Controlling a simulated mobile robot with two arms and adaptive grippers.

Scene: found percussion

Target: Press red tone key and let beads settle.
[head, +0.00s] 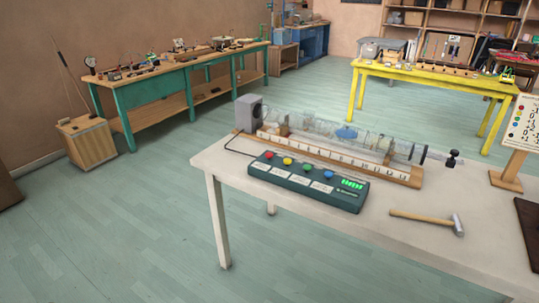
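A dark green tone box (310,184) lies on the white table. Along its top are a red key (268,155), a yellow key (287,161), a green key (306,167) and a blue key (328,174), with white labels in front. A lit green display (352,184) is at its right end. Behind it a clear tube (325,127) lies on a wooden base with a marked scale (330,156). A grey speaker box (249,113) stands at its left end. Beads inside the tube are too small to make out. Neither gripper is in view.
A hammer (430,220) lies right of the tone box on the white table (375,232). A sign board (519,130) on a wooden stand and a dark flat panel (530,225) are at right. The floor (110,230) at left is clear.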

